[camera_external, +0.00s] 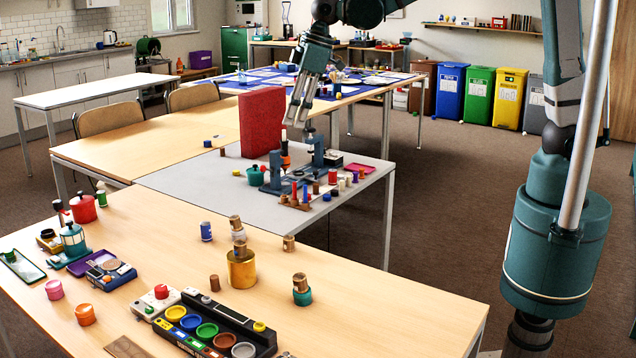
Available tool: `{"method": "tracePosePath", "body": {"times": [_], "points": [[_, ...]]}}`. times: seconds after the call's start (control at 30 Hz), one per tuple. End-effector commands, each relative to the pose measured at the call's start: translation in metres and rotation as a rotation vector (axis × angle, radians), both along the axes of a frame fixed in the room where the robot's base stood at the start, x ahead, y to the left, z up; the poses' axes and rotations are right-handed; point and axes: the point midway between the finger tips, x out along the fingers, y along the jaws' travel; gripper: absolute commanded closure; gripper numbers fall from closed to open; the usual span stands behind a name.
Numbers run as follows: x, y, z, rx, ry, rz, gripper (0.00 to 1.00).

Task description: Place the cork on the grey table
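Several brown cork-like pieces are on the near wooden table. One stack (236,224) stands above a yellow container (241,270), one (300,281) sits on a teal jar, and single pieces (288,243) and (214,283) stand on the tabletop. I cannot tell which is the task's cork. The grey table (185,183) lies behind the wooden one. My gripper (297,124) points down above the grey table, beside a red upright block (264,122) and apart from those cork-like pieces. Its fingers are too small to tell their opening or any hold.
A blue-grey stand (290,181) with an orange-tipped tool, a teal pot (255,176) and several small coloured pieces crowd the grey table's right part. Its left and front parts are mostly clear. A dark tray of coloured cups (232,318) lies on the near wooden table.

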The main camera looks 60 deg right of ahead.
Motion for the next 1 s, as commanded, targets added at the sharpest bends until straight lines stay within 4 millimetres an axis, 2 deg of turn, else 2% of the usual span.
{"method": "tracePosePath", "body": {"times": [0.03,0.1,0.5,1.0], "points": [[-0.005,-0.015,0.006,0.005,-0.006,-0.023,0.72],[-0.011,-0.033,0.014,0.012,-0.014,-0.051,0.72],[-0.054,-0.129,0.045,0.050,-0.064,-0.215,0.72],[-0.125,-0.233,0.059,0.098,-0.128,-0.417,0.72]]}}
